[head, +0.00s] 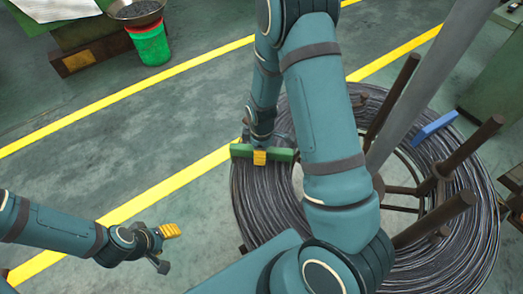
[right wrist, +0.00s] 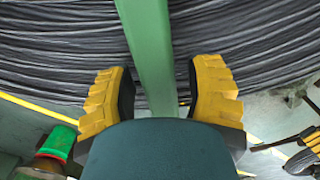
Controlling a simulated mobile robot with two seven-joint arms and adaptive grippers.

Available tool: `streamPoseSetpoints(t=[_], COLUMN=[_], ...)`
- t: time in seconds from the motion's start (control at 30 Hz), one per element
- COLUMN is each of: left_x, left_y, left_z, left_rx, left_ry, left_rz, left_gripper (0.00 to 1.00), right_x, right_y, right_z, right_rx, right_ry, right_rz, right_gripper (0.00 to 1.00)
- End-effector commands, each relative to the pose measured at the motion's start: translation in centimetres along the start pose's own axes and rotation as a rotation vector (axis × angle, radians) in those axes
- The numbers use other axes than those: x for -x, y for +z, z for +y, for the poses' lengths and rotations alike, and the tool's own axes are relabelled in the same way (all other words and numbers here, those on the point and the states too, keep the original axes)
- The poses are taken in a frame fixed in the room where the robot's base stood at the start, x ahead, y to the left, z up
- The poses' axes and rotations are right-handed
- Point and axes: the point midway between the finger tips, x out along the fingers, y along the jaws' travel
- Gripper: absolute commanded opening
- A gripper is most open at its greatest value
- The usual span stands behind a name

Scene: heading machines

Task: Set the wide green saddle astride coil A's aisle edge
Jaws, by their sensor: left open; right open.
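The wide green saddle (head: 278,154) lies across the outer left edge of the dark wire coil (head: 262,205), its left end at the rim; how it seats underneath is hidden. My right gripper (head: 260,157) is over the saddle. In the right wrist view the saddle (right wrist: 152,50) runs between the yellow fingers of this gripper (right wrist: 162,95), which stand open with a gap on each side. The coil (right wrist: 65,60) is behind. My left gripper (head: 166,247) is open and empty over the floor, left of the coil.
A blue piece (head: 434,127) lies on the coil's far right. Brown posts (head: 393,98) and a grey pole (head: 430,80) rise from the coil's middle. A green and red bucket (head: 150,44) under a bowl (head: 136,10) stands at the back left. The yellow-lined floor between is clear.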

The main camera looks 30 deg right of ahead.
Motion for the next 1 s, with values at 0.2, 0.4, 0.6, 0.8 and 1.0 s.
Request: streamPoseSetpoints(t=[0.2, 0.4, 0.6, 0.8, 1.0], left_x=[0.0, 0.0, 0.0, 0.1, 0.8], left_y=[0.0, 0.0, 0.0, 0.0, -0.1], left_z=[0.0, 0.0, 0.0, 0.0, 0.3], left_rx=[0.000, 0.000, 0.000, 0.000, 0.000], left_ry=[0.000, 0.000, 0.000, 0.000, 0.000], left_rz=[0.000, 0.000, 0.000, 0.000, 0.000], left_gripper=[0.53, 0.53, 0.53, 0.53, 0.53], right_x=[3.2, 7.3, 10.4, 11.8, 12.7], right_y=[-0.1, -0.1, -0.1, 0.0, 0.0], right_z=[0.1, 0.1, 0.1, 0.0, 0.0], right_rx=[0.001, 0.000, -0.001, 0.001, 0.000], right_ry=[0.005, 0.005, 0.003, 0.002, 0.001], right_rz=[0.005, 0.005, 0.004, 0.001, 0.000], right_gripper=[0.53, 0.53, 0.53, 0.53, 0.53])
